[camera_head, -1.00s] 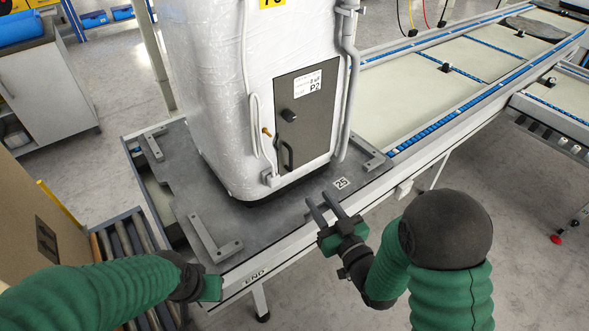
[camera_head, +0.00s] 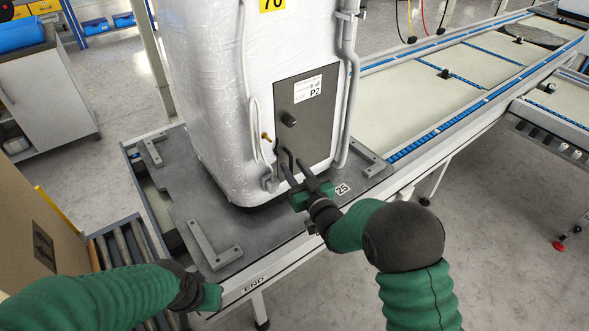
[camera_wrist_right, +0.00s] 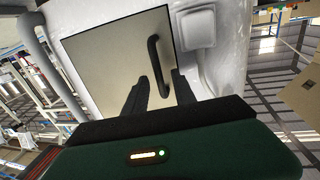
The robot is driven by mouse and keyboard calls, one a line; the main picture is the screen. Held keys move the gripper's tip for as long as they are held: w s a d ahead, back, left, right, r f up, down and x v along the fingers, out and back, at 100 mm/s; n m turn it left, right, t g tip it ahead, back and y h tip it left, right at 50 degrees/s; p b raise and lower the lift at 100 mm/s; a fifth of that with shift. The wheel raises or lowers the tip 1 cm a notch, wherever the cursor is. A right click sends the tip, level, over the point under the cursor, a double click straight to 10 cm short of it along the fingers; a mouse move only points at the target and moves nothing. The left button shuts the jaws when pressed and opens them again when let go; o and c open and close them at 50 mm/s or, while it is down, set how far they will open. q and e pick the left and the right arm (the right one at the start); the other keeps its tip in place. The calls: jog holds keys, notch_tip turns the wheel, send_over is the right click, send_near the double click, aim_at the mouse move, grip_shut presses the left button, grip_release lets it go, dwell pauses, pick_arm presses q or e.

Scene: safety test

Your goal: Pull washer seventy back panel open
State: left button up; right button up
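The washer (camera_head: 215,90), wrapped in white and marked 70, stands on a grey pallet plate. The panel's black handle (camera_wrist_right: 157,62) shows in the right wrist view, just beyond my fingertips. My right gripper (camera_head: 289,163) is open at the lower part of the panel, its two fingers apart near the handle; I cannot tell whether they touch it. My left gripper (camera_head: 212,296) is low at the left, its fingers not clearly seen.
The grey plate (camera_head: 205,205) lies on the conveyor end, with metal brackets (camera_head: 215,250) at its corners. A hose (camera_head: 350,90) runs down the washer right of the panel. A cardboard box (camera_head: 35,235) is at the left.

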grip_shut()
dwell(1.2)
